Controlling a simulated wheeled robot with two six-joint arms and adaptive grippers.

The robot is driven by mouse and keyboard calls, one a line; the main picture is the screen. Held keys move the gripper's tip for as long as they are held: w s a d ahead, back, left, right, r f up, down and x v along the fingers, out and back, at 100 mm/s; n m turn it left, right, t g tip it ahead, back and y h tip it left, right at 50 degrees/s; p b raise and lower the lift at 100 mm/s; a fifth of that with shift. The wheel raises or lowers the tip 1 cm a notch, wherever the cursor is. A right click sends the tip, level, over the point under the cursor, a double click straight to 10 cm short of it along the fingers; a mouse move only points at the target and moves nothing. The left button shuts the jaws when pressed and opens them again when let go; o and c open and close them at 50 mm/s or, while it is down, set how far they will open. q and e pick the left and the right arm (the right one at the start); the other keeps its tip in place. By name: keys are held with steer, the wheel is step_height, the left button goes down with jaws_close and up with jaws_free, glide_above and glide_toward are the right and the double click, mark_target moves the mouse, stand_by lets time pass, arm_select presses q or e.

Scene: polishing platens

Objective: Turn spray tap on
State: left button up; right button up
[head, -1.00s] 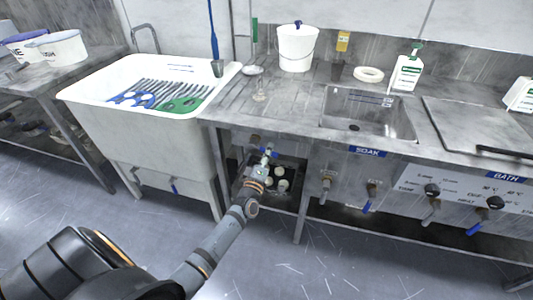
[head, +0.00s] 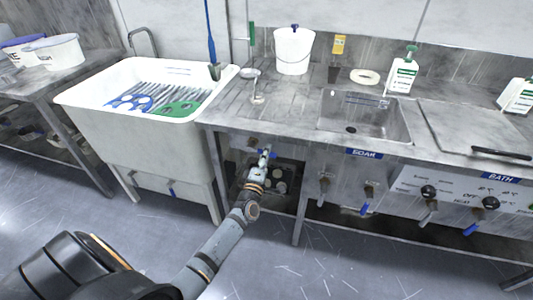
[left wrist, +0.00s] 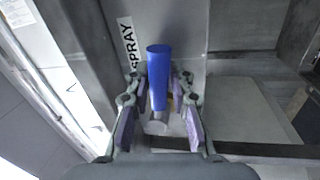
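The spray tap's blue lever handle (left wrist: 160,75) stands beside the label reading SPRAY (left wrist: 128,45) in the left wrist view. My left gripper (left wrist: 160,110) is open, with one finger on each side of the handle and narrow gaps between. The handle's lower end runs into a pale metal part. In the head view my left gripper (head: 263,158) is at the front panel under the counter, left of the SOAK sink, and largely hides the tap. My right gripper is not in view.
A white basin (head: 150,90) with blue and green items stands at the left. An open recess with jars (head: 281,186) lies below my gripper. The floor in front is clear.

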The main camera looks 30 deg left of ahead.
arm_select(q)
steer(key=shift+o, duration=1.1)
steer(key=shift+r, duration=0.1)
steer(key=shift+s, duration=0.1)
steer(key=v, duration=1.1)
steer(key=shift+s, duration=0.35)
steer(key=shift+d, duration=0.15)
